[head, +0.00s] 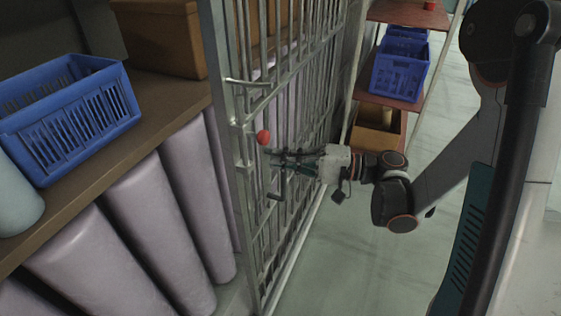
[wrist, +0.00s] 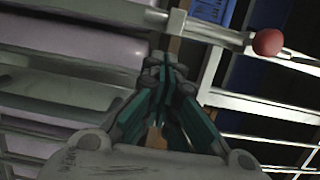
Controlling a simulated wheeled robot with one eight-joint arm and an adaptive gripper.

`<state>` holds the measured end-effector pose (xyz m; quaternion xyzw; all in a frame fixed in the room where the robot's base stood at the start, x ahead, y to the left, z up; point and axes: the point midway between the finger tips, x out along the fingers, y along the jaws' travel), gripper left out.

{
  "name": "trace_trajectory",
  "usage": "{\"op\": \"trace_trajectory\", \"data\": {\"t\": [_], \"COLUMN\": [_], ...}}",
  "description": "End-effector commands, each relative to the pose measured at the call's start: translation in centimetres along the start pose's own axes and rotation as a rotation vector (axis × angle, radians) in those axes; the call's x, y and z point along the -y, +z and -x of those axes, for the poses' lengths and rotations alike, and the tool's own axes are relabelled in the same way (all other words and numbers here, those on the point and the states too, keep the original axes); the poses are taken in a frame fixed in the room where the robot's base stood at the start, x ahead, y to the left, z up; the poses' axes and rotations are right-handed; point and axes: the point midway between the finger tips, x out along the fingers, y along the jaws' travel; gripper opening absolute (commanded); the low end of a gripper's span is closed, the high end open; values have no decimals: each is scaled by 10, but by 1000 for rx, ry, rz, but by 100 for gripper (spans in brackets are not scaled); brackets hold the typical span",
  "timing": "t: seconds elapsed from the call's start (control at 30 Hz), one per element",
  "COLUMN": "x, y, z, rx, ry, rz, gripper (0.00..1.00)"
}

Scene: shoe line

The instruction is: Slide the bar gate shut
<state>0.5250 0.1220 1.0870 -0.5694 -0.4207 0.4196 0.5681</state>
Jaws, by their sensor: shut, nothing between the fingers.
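The bar gate (head: 318,84) is a pale metal frame of upright bars on the near side of the shelving. A red ball knob (head: 263,137) sits on a short metal rod at the gate's left part. The knob also shows at the upper right of the wrist view (wrist: 268,42), at the end of a pale rod (wrist: 205,28). My gripper (head: 272,155) is shut and empty, just below and beside the knob in the head view. In the wrist view its fingertips (wrist: 166,62) point below the rod, apart from the knob. I cannot tell whether the fingers touch any bar.
A blue crate (head: 68,115) stands on a brown shelf (head: 125,138) at left, above several pale rolls (head: 160,225). Another blue crate (head: 400,66) stands on a rack behind the gate. Grey floor (head: 340,265) is open right of the gate.

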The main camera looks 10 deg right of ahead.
Motion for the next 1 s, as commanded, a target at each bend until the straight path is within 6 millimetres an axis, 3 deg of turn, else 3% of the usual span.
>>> {"op": "trace_trajectory", "data": {"t": [0.2, 0.4, 0.6, 1.0], "x": [-2, -1, 0, 0], "y": [1, 0, 0, -2], "z": [-40, -65, -74, -74], "rx": [4, 2, 0, -2], "ry": [0, 0, 0, 0], "rz": [-1, -2, -2, -2], "gripper": [0, 0, 0, 0]}}
